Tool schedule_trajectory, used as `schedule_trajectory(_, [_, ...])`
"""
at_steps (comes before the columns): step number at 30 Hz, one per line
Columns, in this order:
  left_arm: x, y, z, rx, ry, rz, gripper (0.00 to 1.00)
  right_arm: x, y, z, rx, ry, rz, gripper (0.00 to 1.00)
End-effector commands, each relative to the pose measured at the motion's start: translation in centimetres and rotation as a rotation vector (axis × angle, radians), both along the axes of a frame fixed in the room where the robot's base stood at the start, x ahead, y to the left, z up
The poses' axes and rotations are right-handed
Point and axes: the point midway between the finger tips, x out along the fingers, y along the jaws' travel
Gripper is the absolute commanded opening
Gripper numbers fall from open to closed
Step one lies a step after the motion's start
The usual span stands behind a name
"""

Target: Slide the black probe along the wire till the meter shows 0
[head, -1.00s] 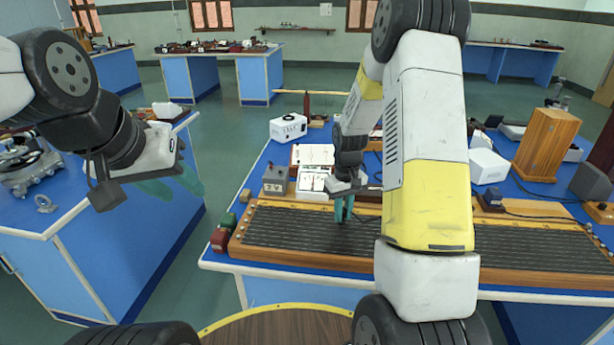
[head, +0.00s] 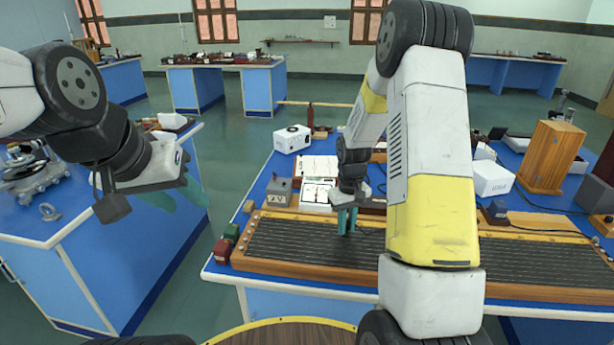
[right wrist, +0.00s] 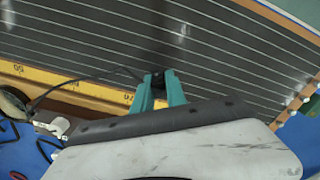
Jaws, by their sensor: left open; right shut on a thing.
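The wire board (head: 300,244) is a long wooden frame with a dark bed and several parallel wires, lying on the blue bench. My right gripper (head: 346,222) is over its left part, fingers pointing down. In the right wrist view the teal fingers (right wrist: 160,92) are shut on the small black probe (right wrist: 157,80), which sits at the wires near the yellow scale (right wrist: 75,84). A dark lead runs left from the probe. My left gripper (head: 182,197) is open and empty, in the air left of the bench. I cannot make out a meter reading.
A grey 2V box (head: 279,191), a white box (head: 292,139) and papers (head: 318,168) stand behind the board. A red block (head: 223,250) and a green block (head: 232,231) are at its left end. A wooden cabinet (head: 550,157) stands at the right.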

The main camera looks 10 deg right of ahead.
Motion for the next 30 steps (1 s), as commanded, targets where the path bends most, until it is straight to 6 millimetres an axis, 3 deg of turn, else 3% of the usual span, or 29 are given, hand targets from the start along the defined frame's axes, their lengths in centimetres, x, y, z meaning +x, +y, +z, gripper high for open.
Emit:
schedule_trajectory(15, [0.0, 0.0, 0.0, 0.0, 0.0, 0.0, 0.42, -0.53, 0.0, -0.41, 0.0, 0.016, 0.0, 0.0])
schedule_trajectory(16, [0.0, 0.0, 0.0, 0.0, 0.0, 0.0, 0.42, -0.52, 0.0, -0.41, 0.0, 0.016, 0.0, 0.23])
schedule_trajectory(19, [0.0, 0.0, 0.0, 0.0, 0.0, 0.0, 0.42, -0.49, -0.01, -0.4, 0.0, 0.015, 0.0, 0.42])
schedule_trajectory(30, [0.0, 0.0, 0.0, 0.0, 0.0, 0.0, 0.42, -0.19, 0.0, -0.06, 0.0, 0.005, 0.0, 0.42])
